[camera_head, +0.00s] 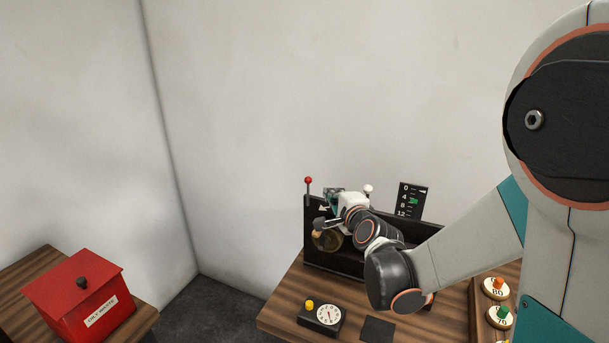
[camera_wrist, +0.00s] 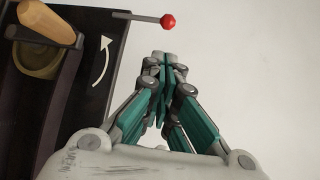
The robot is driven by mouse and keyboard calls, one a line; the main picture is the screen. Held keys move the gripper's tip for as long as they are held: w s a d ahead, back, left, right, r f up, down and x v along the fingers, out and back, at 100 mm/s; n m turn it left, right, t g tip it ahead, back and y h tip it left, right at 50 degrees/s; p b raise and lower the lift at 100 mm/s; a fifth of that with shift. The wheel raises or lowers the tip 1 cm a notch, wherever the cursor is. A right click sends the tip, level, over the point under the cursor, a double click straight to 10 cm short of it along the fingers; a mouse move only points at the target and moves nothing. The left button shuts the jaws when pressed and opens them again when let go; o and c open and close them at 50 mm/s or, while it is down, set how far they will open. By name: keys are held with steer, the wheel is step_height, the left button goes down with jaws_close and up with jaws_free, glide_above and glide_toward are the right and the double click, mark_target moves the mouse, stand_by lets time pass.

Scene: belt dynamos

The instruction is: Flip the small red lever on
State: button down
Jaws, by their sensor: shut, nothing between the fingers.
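The small red lever is a thin metal rod with a red ball tip (camera_wrist: 168,21). In the wrist view it sticks out sideways from the edge of the black machine (camera_wrist: 92,88). In the head view the red ball (camera_head: 308,180) stands on its rod at the machine's left end. My gripper (camera_wrist: 163,57) is shut and empty. In the wrist view its tips are just below the lever rod and ball, with a small gap in the picture. In the head view my gripper (camera_head: 332,193) is right of the red ball and partly hidden by the wrist.
A wooden crank handle (camera_wrist: 50,22) sits beside a curved white arrow. A white-knobbed lever (camera_head: 369,189) and a numbered scale (camera_head: 413,199) are behind my arm. A dial box (camera_head: 322,317) stands in front. A red box (camera_head: 84,298) is on the left table.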

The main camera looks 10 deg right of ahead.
mark_target(308, 192)
steer(key=shift+w, duration=0.2)
steer(key=w+f, duration=0.1)
steer(key=w, duration=0.8)
steer(key=shift+w+a+f, duration=0.25)
steer(key=shift+w+f, duration=0.1)
steer(key=shift+w, duration=0.05)
